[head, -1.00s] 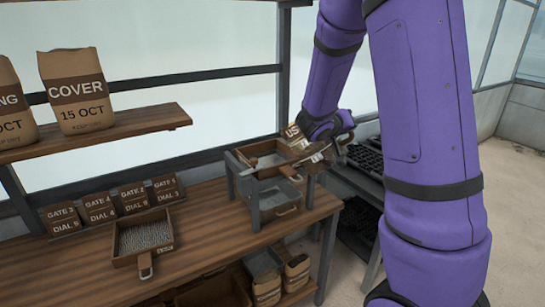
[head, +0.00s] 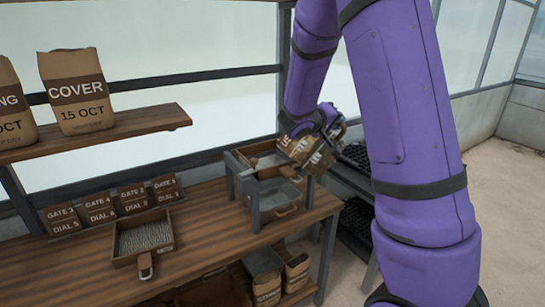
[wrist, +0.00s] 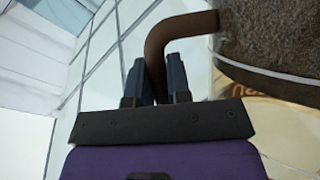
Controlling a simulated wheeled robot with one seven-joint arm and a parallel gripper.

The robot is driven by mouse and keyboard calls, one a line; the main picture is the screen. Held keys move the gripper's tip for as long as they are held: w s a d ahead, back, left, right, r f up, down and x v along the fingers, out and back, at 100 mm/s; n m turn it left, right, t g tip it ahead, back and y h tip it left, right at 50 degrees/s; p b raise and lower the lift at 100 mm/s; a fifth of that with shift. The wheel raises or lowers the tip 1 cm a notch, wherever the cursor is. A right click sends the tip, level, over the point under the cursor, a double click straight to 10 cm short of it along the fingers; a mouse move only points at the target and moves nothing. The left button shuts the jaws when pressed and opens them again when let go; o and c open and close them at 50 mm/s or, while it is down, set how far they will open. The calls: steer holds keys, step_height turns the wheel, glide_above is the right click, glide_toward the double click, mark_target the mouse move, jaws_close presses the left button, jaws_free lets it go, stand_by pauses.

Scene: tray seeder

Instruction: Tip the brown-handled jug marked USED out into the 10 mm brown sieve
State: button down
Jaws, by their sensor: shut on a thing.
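My gripper (wrist: 156,70) is shut on the brown handle (wrist: 185,27) of a jug. In the head view the jug (head: 308,152) is tilted, with part of a pale label showing beside the right side of the stand's top. In the wrist view a dark, grainy mass (wrist: 270,35) of the jug fills the upper right corner. A brown-framed sieve (head: 240,156) sits on top of the grey stand (head: 254,204) on the bench, left of and just below the jug. I cannot tell whether anything is pouring; the jug's mouth is not clear.
A second tray (head: 287,208) with a brown handle sits lower in the stand. A wooden tray with a grey mesh (head: 145,237) lies left on the bench, before several gate-and-dial packets (head: 131,198). Black seed trays (head: 356,155) stand on the right. Paper bags (head: 268,288) sit below.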

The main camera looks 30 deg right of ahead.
steer(key=shift+w+a+r, duration=0.15)
steer(key=shift+w+a, duration=0.1)
steer(key=shift+w, duration=0.15)
steer(key=shift+w+a+r+n+h, duration=0.2)
steer(key=shift+w+a+r+n, duration=0.15)
steer(key=shift+w+n, duration=0.15)
steer(key=shift+w+a+r+n+h, duration=0.25)
steer(key=shift+w+r+n, duration=0.1)
steer(key=shift+w+n, duration=0.1)
steer(key=shift+n+g+h, duration=0.3)
steer(key=shift+n+h, duration=0.05)
steer(key=shift+n, duration=0.3)
steer(key=shift+w+a+r, duration=0.35)
steer(key=shift+w, duration=0.25)
steer(key=shift+w+a+r, duration=0.3)
steer(key=shift+w+r, duration=0.1)
steer(key=shift+w, duration=0.2)
steer(key=shift+w+a+r, duration=0.35)
steer(key=shift+w, duration=0.25)
steer(key=w+a+r+n+h, duration=0.2)
steer(key=w+a+r+n, duration=0.2)
steer(key=w, duration=0.7)
steer(key=a+n+b, duration=0.1)
steer(key=a+n, duration=0.1)
steer(key=shift+w+a+r+n+h, duration=0.15)
steer(key=shift+a+n+h, duration=0.15)
steer(key=shift+n, duration=0.1)
steer(key=shift+d, duration=0.1)
